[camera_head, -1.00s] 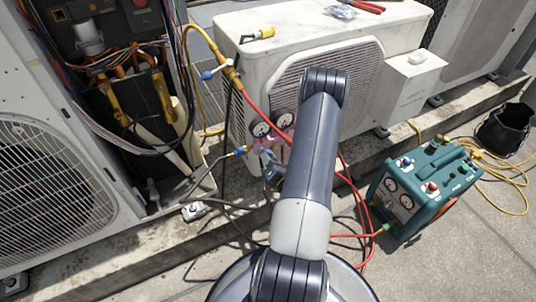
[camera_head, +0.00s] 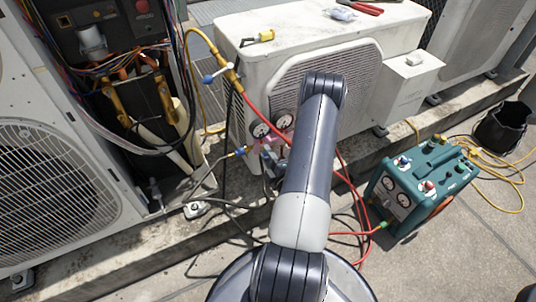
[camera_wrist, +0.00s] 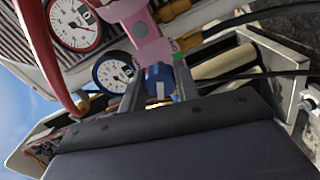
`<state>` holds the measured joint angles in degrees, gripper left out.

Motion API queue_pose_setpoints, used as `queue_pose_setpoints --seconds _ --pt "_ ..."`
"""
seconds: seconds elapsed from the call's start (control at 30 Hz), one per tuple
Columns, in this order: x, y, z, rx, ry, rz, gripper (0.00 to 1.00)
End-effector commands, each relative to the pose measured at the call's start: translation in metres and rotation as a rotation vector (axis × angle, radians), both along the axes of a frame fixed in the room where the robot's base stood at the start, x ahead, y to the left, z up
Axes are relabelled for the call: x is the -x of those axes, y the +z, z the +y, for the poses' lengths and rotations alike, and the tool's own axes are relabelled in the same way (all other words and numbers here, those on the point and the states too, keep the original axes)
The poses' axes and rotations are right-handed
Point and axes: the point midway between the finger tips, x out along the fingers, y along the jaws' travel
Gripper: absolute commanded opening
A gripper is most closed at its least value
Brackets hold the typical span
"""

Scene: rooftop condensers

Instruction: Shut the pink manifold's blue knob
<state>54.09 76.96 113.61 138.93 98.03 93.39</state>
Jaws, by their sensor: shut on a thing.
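The pink manifold (camera_wrist: 150,38) shows in the wrist view with a red-rimmed gauge (camera_wrist: 74,22) and a blue-rimmed gauge (camera_wrist: 114,72). In the head view the manifold (camera_head: 268,146) hangs in front of the white condenser, partly hidden by my arm. The blue knob (camera_wrist: 157,82) sits on the manifold's near side in the wrist view. My gripper (camera_wrist: 160,86) has its two fingers on either side of the blue knob and is shut on it. In the head view my gripper (camera_head: 270,166) is small and partly hidden behind my arm.
A teal recovery machine (camera_head: 425,188) stands on the right with red and yellow hoses. A black bucket (camera_head: 503,127) is beyond it. A red hose (camera_head: 262,110) and a yellow hose (camera_head: 193,70) run near the manifold. An opened unit with loose wires (camera_head: 130,75) is at the left.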

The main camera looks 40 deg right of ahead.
Motion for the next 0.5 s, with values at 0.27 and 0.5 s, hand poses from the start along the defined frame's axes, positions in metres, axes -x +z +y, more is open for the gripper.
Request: queue_pose_setpoints --seconds 0.27,0.5 --pt "0.0005 -0.0001 0.0003 -0.257 -0.001 -0.058 0.07" --pt "0.0005 -0.0008 0.0005 -0.479 -0.001 -0.112 0.07"
